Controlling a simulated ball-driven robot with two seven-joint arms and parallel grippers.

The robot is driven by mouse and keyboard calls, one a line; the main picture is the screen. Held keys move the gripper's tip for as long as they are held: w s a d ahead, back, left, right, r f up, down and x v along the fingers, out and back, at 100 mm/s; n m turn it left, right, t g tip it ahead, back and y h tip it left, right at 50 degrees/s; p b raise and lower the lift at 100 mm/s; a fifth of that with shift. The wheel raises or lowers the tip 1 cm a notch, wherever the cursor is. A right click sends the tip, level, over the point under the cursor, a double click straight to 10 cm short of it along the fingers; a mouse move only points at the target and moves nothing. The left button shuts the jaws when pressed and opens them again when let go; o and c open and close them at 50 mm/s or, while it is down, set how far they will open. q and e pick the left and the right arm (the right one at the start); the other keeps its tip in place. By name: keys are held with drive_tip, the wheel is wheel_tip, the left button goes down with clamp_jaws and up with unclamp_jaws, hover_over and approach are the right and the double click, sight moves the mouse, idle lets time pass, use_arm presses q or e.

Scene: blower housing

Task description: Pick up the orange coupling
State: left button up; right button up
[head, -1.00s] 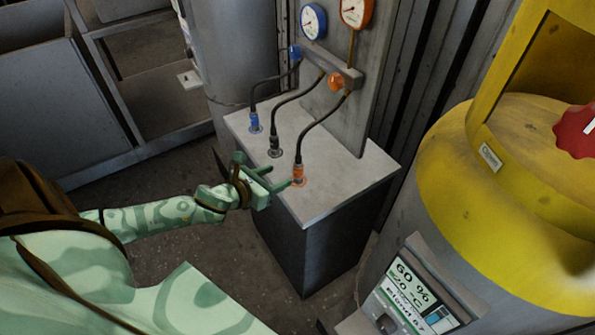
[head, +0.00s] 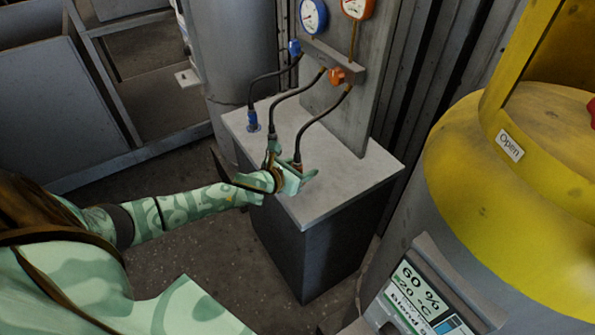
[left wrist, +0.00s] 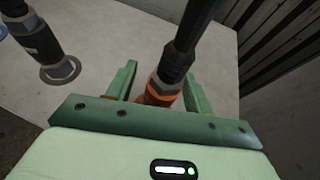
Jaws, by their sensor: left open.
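The orange coupling (left wrist: 160,92) stands upright on the light box top, at the lower end of a black hose. In the left wrist view it sits between the two fingers of my open left gripper (left wrist: 158,88), and its lower part is hidden behind the gripper body. In the head view my left gripper (head: 293,178) is at the coupling, and only a sliver of orange (head: 298,166) shows above it. I cannot tell whether a finger touches it. My right gripper is not in view.
A black coupling (left wrist: 45,48) stands to the left in the left wrist view, and a blue coupling (head: 253,120) farther left in the head view. Hoses rise to a manifold (head: 333,62) on an upright panel. A yellow-topped tank (head: 480,170) stands at right.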

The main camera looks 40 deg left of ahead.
sight(295, 161)
use_arm(q)
clamp_jaws()
drive_tip(key=shift+r, duration=0.1)
drive_tip(key=shift+r, duration=0.25)
wheel_tip(295, 161, up, 3)
drive_tip(key=shift+w+f+p, duration=0.1)
drive_tip(key=shift+f+p, duration=0.05)
drive_tip(key=shift+p, duration=0.75)
drive_tip(key=s+r+p, duration=0.1)
drive_tip(key=r, duration=0.1)
drive_tip(key=s+d+r+p, duration=0.1)
drive_tip(key=s+r, duration=0.1)
drive_tip(key=s+d+r+p, duration=0.1)
drive_tip(key=r+p, duration=0.1)
drive_tip(key=shift+s+d, duration=0.1)
drive_tip(key=shift+s, duration=0.05)
drive_tip(key=s+d+r+p, duration=0.2)
drive_tip(key=s+d+r, duration=0.1)
drive_tip(key=s, duration=0.5)
drive_tip(key=shift+s+d+r, duration=0.15)
drive_tip(key=shift+d+r, duration=0.15)
drive_tip(key=shift+d, duration=0.35)
